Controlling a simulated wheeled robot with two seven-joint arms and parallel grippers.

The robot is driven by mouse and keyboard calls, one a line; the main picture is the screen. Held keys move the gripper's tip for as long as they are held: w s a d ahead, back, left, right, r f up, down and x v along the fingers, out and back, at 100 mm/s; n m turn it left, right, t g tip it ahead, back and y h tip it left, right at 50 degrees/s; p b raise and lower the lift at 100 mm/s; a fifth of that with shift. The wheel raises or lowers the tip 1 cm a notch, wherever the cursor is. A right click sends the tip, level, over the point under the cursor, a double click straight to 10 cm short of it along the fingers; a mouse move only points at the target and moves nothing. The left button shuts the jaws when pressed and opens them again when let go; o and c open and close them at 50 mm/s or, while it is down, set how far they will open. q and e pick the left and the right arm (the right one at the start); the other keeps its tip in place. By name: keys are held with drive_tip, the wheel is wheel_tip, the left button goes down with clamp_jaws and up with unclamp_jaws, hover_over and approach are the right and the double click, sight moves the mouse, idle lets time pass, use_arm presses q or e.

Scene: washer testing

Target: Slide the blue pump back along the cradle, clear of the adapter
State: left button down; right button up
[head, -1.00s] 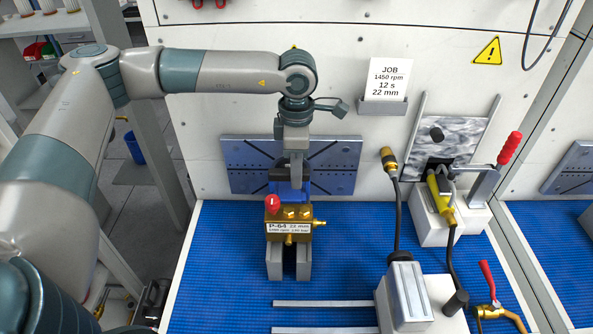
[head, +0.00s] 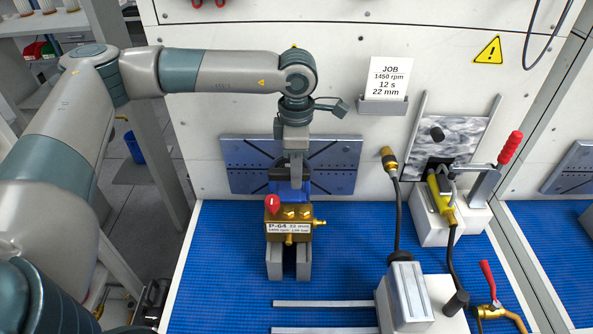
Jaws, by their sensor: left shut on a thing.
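The pump has a brass block (head: 289,211) at its front, with a white P-64 label, a red knob and brass fittings, and a blue body (head: 294,186) behind it. It sits on a grey two-rail cradle (head: 274,271) on the blue mat. My left gripper (head: 295,177) comes down from above and is shut on the blue pump, just behind the brass block; its fingertips are partly hidden. The adapter cannot be made out; the pump and gripper may hide it. My right gripper is not in view.
A slotted steel plate (head: 240,163) stands on the wall behind the pump. To the right are a grey block with a black cable (head: 408,293) and a red-handled clamp (head: 497,165). Metal strips (head: 322,303) lie in front. The mat left of the cradle is clear.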

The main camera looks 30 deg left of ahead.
sight(297, 206)
use_arm(q)
drive_tip(key=shift+s, duration=0.15)
drive_tip(key=shift+s+d+b, duration=0.4)
drive_tip(key=shift+s+d, duration=0.05)
drive_tip(key=shift+s, duration=0.4)
drive_tip(key=shift+s+d+b, duration=0.4)
drive_tip(key=shift+s+d, duration=0.05)
drive_tip(key=shift+s, duration=0.5)
drive_tip(key=c, duration=1.5)
unclamp_jaws()
drive_tip(key=shift+c, duration=0.2)
